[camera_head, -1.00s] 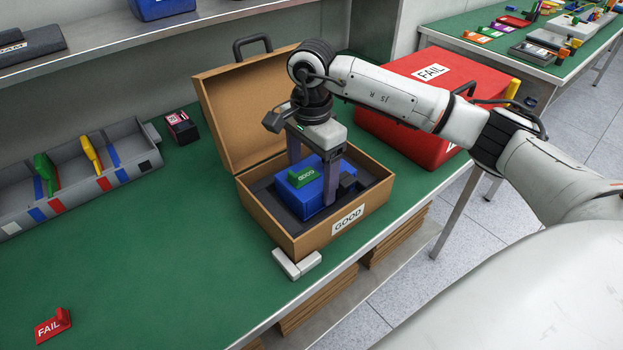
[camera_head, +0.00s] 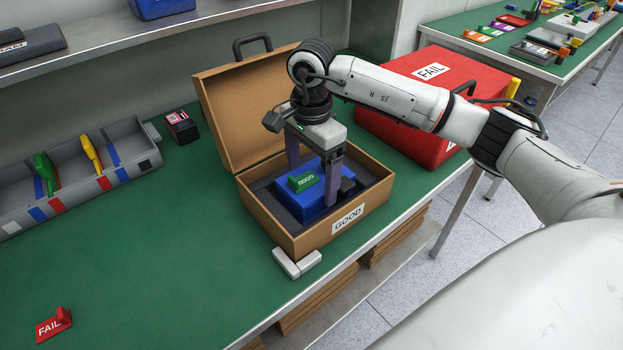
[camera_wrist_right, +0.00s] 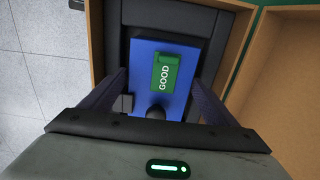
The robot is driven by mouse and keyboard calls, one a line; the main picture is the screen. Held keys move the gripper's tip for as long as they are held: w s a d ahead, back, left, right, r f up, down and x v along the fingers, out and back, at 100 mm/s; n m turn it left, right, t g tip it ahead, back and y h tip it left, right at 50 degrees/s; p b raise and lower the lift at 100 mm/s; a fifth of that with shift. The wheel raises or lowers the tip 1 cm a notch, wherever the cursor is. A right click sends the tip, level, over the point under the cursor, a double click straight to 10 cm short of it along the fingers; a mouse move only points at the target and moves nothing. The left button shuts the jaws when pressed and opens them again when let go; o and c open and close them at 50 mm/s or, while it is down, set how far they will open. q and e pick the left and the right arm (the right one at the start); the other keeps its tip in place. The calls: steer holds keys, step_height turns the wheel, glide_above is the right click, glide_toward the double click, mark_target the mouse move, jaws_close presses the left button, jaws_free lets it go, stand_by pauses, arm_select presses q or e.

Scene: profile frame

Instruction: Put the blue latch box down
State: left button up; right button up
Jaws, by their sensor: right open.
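The blue latch box (camera_head: 313,206) sits inside the open brown case marked GOOD (camera_head: 348,234), in the dark foam insert. A green GOOD tag (camera_head: 303,180) lies on its top. My right gripper (camera_head: 313,194) is open above the box, with one finger on either side of it. In the right wrist view, the blue box (camera_wrist_right: 145,98) and green tag (camera_wrist_right: 166,72) show between the spread fingers, with a gap beside them. My left gripper is not in view.
The case's lid (camera_head: 235,110) stands open at the back. A red FAIL case (camera_head: 400,140) is to the right. A grey divided bin (camera_head: 75,170) and a red FAIL tag (camera_head: 54,325) are on the left.

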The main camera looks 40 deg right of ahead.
step_height(320, 180, up, 11)
steer(key=shift+b, duration=0.3)
steer(key=shift+f, duration=0.15)
stand_by(0.3)
